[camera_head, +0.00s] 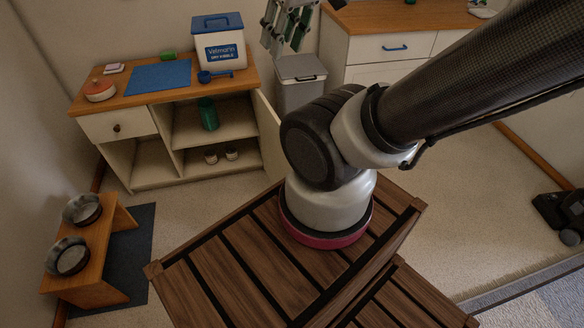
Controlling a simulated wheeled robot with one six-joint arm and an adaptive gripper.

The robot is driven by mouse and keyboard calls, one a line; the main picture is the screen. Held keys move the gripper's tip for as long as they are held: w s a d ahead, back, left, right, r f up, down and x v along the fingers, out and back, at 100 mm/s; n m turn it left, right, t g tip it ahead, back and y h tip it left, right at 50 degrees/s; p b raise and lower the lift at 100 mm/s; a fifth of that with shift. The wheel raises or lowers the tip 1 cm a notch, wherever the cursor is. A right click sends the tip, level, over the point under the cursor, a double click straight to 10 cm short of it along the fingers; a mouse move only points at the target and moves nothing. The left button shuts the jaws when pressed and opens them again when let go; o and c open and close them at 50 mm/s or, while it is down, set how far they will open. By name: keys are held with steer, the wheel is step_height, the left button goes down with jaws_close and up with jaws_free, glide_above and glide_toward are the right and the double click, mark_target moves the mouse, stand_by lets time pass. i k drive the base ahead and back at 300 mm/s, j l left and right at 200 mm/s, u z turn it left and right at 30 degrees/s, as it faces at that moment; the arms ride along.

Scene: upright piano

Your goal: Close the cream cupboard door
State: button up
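The cream cupboard (150,165) stands against the back wall at the left, with a wooden top. Its cream door (268,136) is hinged at the right side of the open compartment and stands open, swung out toward me. My arm partly hides the door's right part. Inside the compartment, a green cylinder (208,114) stands on the shelf and two small jars (231,153) stand below. My arm rises from its base and leaves the picture at the upper right.
A grey bin (299,88) stands behind the door, beside a second cabinet (388,46). A wooden stand with two metal bowls (69,257) is at the lower left on a dark mat (130,255). Carpet before the cupboard is clear. A dark appliance (560,212) is far right.

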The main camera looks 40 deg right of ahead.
mark_target(276, 166)
steer(key=k+l+u, duration=0.1)
steer(key=l, duration=0.3)
steer(key=k+l+u, duration=0.1)
steer(key=l, duration=0.3)
steer(key=k+l+u, duration=0.1)
steer(key=l, duration=0.25)
steer(key=k+l, duration=0.15)
steer(key=l, duration=0.25)
steer(key=i+l+u, duration=0.15)
steer(key=l, duration=0.7)
steer(key=l+u, duration=0.15)
steer(key=l, duration=0.7)
steer(key=k+j+z, duration=0.1)
steer(key=j, duration=0.25)
steer(key=k+j+z, duration=0.1)
steer(key=j, duration=0.2)
steer(key=k+j+z, duration=0.1)
steer(key=j, duration=0.25)
steer(key=k, duration=0.05)
